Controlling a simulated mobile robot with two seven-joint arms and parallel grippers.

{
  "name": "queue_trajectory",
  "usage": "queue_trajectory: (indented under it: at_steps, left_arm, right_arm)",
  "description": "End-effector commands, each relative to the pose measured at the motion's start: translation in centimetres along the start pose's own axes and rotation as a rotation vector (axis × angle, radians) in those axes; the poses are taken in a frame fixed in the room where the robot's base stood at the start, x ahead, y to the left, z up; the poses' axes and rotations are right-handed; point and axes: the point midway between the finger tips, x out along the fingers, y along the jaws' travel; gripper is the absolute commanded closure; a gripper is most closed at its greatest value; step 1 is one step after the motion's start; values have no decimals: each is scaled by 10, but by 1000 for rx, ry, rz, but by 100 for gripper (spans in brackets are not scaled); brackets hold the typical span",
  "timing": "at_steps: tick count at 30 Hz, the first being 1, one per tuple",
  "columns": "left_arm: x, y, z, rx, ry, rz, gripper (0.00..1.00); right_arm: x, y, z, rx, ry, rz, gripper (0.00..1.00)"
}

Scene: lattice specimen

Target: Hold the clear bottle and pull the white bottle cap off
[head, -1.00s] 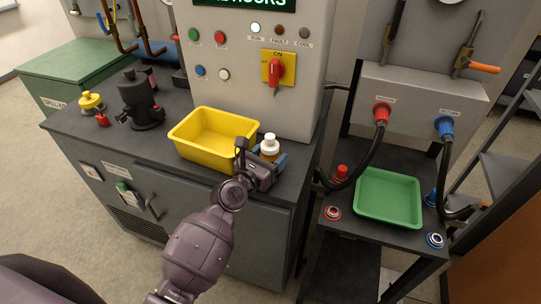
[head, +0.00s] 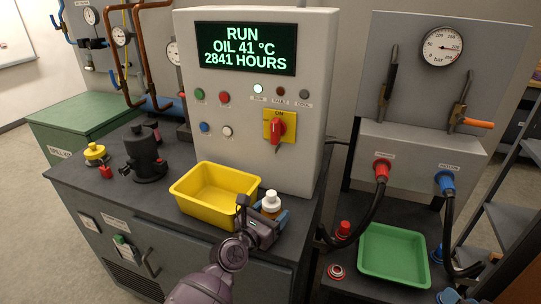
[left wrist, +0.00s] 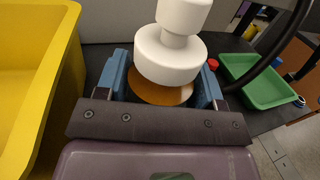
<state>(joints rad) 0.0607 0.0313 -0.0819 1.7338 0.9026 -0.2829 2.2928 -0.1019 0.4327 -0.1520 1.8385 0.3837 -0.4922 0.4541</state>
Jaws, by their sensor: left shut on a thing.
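The bottle (head: 270,212) stands upright on the dark bench top, close to the front of the grey control cabinet. Amber shows in its body. The white bottle cap (head: 272,197) sits on top of it. My left gripper (head: 267,217) is shut around the bottle body, below the cap. In the left wrist view, the blue fingers flank the amber bottle (left wrist: 158,94), and the stepped white cap (left wrist: 170,55) is above them and hides much of it. My right gripper is in neither view.
A yellow bin (head: 203,208) stands just left of the bottle. The control cabinet (head: 250,120) rises behind. A green tray (head: 394,282) and hoses (head: 379,205) are on the lower stand to the right. A black pump-like part (head: 146,160) stands at the bench's left.

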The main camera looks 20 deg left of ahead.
Motion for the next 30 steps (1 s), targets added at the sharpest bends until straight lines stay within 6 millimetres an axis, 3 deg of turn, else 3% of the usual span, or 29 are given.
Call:
queue_trajectory:
  at_steps: [3, 8, 15, 21, 30]
  left_arm:
    - [0, 0, 0, 0, 0, 0, 67]
    - [0, 0, 0, 0, 0, 0, 67]
    - [0, 0, 0, 0, 0, 0, 67]
    - [0, 0, 0, 0, 0, 0, 67]
    - [0, 0, 0, 0, 0, 0, 67]
  right_arm:
    - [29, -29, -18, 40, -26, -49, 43]
    - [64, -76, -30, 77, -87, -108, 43]
    - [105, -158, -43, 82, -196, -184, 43]
    - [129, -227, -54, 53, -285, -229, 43]
    - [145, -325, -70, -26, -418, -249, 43]
